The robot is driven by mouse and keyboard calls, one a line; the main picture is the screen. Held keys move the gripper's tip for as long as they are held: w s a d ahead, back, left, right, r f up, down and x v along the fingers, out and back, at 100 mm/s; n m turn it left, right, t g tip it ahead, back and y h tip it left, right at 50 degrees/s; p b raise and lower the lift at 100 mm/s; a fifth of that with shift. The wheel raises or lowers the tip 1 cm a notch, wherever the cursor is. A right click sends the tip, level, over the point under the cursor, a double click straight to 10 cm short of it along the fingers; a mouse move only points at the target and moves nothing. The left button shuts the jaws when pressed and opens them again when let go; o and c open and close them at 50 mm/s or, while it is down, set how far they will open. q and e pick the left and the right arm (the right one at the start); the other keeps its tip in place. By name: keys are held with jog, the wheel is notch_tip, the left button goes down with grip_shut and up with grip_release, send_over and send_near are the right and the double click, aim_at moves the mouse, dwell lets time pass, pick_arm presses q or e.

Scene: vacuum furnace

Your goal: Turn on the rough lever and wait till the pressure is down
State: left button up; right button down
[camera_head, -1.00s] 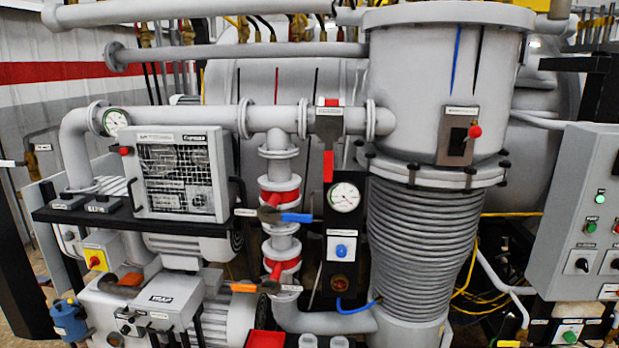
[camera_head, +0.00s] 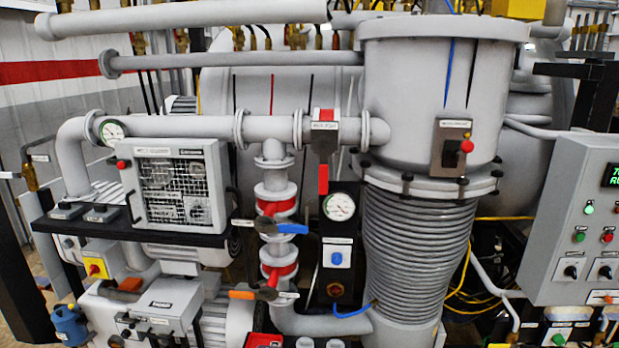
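Neither of my grippers is in view. Several valve levers show on the piping, with labels too small to read, so I cannot tell which is the rough lever. A red lever (camera_head: 323,180) hangs straight down below a grey labelled plate on the horizontal pipe. A blue-handled lever (camera_head: 291,228) lies roughly level, pointing right. An orange-handled lever (camera_head: 242,295) lies roughly level below it. A round white pressure gauge (camera_head: 339,207) sits on a black panel right of the levers; its reading is too small to tell. Another gauge (camera_head: 112,132) is at the upper left pipe elbow.
A large grey ribbed column (camera_head: 415,250) stands right of the levers, with a red-knobbed switch (camera_head: 466,146) above. A grey control box (camera_head: 575,225) with buttons and a partly visible green display is at the right. A pump unit (camera_head: 165,310) fills the lower left.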

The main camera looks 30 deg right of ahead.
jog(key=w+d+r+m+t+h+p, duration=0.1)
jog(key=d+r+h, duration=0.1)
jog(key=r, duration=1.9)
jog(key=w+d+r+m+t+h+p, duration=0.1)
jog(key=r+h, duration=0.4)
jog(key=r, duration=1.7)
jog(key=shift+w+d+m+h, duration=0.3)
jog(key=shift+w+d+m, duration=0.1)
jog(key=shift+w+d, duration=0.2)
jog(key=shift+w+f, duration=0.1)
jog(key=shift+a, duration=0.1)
